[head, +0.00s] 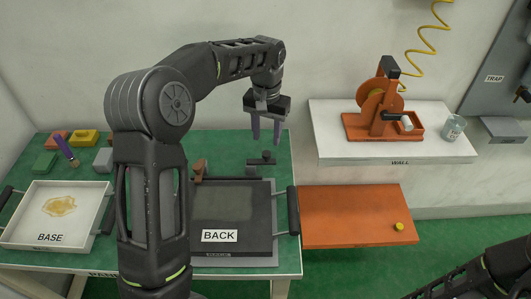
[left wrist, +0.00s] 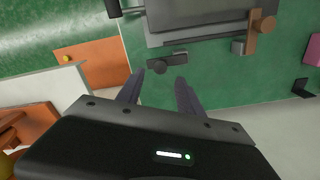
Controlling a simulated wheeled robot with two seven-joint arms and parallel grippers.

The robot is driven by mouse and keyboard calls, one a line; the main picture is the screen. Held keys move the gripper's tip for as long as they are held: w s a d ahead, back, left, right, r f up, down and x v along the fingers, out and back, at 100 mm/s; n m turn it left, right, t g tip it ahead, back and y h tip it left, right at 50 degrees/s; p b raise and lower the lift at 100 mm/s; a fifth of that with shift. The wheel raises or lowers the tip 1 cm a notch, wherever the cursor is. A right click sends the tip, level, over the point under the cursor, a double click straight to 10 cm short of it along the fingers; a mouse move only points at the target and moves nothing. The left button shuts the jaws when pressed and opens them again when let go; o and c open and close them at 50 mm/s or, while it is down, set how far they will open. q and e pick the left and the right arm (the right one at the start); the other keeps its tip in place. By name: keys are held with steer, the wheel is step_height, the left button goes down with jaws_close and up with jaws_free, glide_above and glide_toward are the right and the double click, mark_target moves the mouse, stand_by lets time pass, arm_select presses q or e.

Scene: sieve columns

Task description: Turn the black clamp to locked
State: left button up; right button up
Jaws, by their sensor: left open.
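The black clamp (head: 262,161) is a small dark bar with a round knob on the green table, just behind the back edge of the dark plate labelled BACK (head: 232,212). The left wrist view shows the clamp (left wrist: 168,61) apart from the plate, its bar lying roughly along the plate's edge. My left gripper (head: 266,136) points down above the clamp, open and empty. Its two fingers (left wrist: 158,88) show in the left wrist view with the clamp beyond their tips. My right arm enters at the lower right, but its gripper is out of frame.
A brown clamp (head: 199,170) stands at the plate's back left. A white tray labelled BASE (head: 98,225) is at left, with several coloured blocks behind it. An orange board (head: 350,220) lies right of the table.

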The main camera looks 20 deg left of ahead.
mark_target(266, 152)
arm_select(q)
steer(key=shift+f+p, duration=0.4)
steer(key=shift+f, duration=3.55)
steer(key=shift+c, duration=0.4)
jaws_close()
